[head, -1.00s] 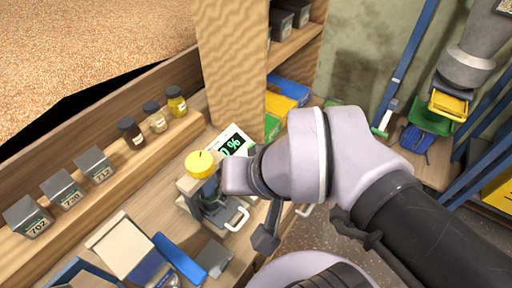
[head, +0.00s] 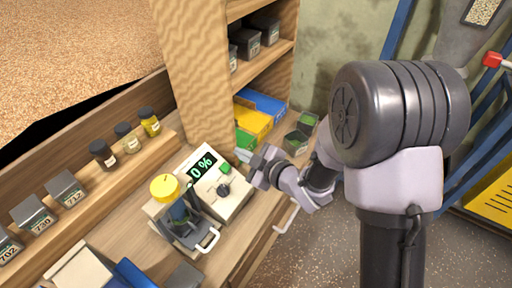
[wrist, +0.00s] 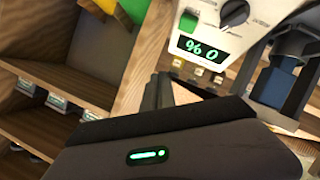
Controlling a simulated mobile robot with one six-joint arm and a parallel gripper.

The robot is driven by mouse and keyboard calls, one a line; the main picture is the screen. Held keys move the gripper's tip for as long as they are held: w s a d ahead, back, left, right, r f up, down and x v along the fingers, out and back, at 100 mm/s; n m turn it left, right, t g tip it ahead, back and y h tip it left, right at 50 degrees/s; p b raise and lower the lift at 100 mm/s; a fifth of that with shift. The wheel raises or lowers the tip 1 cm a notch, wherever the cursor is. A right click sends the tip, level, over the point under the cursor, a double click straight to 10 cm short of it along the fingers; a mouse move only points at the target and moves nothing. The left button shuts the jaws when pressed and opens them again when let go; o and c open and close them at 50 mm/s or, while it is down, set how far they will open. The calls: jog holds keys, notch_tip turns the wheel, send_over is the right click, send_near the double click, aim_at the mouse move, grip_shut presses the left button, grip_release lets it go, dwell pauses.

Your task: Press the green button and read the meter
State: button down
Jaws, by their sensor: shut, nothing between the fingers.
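The meter (head: 237,196) is a pale box on the wooden bench.
A device with a yellow cap (head: 164,187) stands left of the meter. Small jars (head: 126,137) and grey numbered tins (head: 66,189) line the ledge. A wooden post (head: 190,75) rises nearby.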

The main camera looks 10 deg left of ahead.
jog(key=shift+a, duration=0.25)
jog(key=b, duration=0.5)
send_over(231, 176)
jog(key=d, duration=0.2)
jog(key=f, duration=0.6)
jog(key=shift+s+a+f, duration=0.25)
jog(key=shift+s+f, duration=0.05)
jog(key=shift+f, duration=0.05)
jog(key=shift+w+a+f+b, duration=0.15)
jog(key=shift+a+f+b, duration=0.25)
jog(key=shift+f+b, duration=0.15)
jog(key=shift+f, duration=0.15)
dwell(0.3)
jog(key=shift+w+a+f+b, duration=0.1)
jog(key=shift+a+f+b, duration=0.15)
jog(key=shift+b, duration=0.4)
jog(key=shift+a+f+b, duration=0.15)
jog(key=shift+f+b, duration=0.35)
jog(key=shift+b, duration=0.15)
dwell(0.4)
jog(key=shift+r, duration=0.1)
jog(key=shift+d+r+p, duration=0.4)
jog(key=shift+r, duration=0.35)
